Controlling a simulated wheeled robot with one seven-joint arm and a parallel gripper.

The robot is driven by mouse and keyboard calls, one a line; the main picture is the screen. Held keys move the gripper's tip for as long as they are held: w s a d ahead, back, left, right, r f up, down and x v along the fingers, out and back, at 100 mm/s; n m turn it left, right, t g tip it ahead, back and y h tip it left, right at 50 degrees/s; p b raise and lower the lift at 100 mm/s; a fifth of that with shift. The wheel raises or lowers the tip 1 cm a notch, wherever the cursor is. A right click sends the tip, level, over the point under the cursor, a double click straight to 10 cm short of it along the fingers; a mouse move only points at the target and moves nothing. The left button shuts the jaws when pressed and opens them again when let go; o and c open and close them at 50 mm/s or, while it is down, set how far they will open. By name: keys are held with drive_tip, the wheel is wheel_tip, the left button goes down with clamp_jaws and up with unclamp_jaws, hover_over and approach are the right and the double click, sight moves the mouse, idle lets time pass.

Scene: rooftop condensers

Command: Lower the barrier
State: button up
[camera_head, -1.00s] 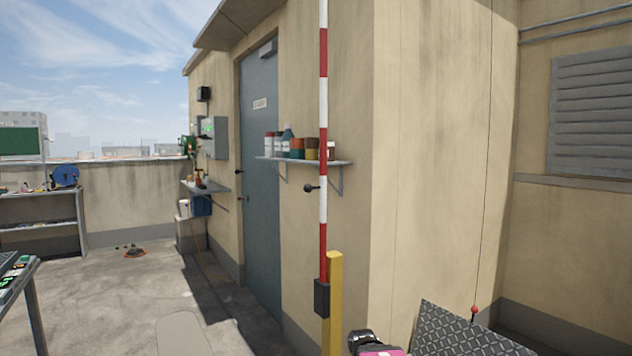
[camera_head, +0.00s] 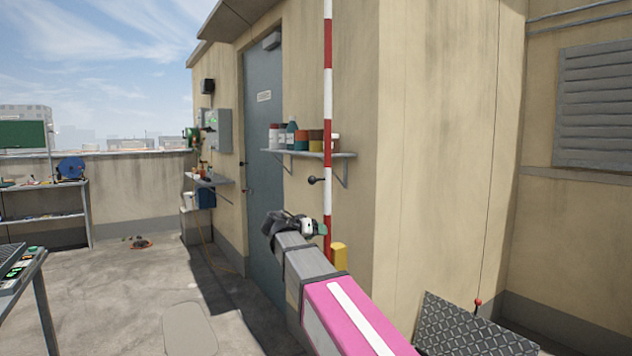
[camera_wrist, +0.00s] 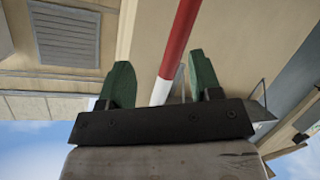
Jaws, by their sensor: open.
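The barrier (camera_head: 328,120) is a red and white striped pole standing upright beside the tan wall. A dark ball-ended knob (camera_head: 314,180) sticks out from its left side. Its yellow post (camera_head: 339,257) shows partly behind my arm, which hides the pole's foot. My gripper (camera_head: 318,228) is at the pole's lower part, below the knob. In the wrist view, my gripper's green fingers (camera_wrist: 162,85) are apart, and the pole (camera_wrist: 180,40) shows beyond and between them. I cannot tell whether they touch it.
A wall shelf (camera_head: 325,154) with several bottles and cans is behind the pole. A grey door (camera_head: 262,170) is to the left. A tilted checker-plate panel (camera_head: 465,325) with a red-knobbed lever stands at lower right.

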sight(311, 180)
drive_tip(key=a+r+m+t+h, duration=0.15)
drive_tip(key=a+r, duration=0.25)
drive_tip(key=r, duration=0.5)
drive_tip(key=a+r+m+t+h, duration=0.1)
drive_tip(key=a+r+m, duration=0.15)
drive_tip(key=r, duration=0.55)
drive_tip(key=shift+n, duration=0.5)
drive_tip(key=x, duration=0.9)
drive_tip(key=shift+w+d+r, duration=0.15)
drive_tip(key=shift+d, duration=0.1)
clamp_jaws()
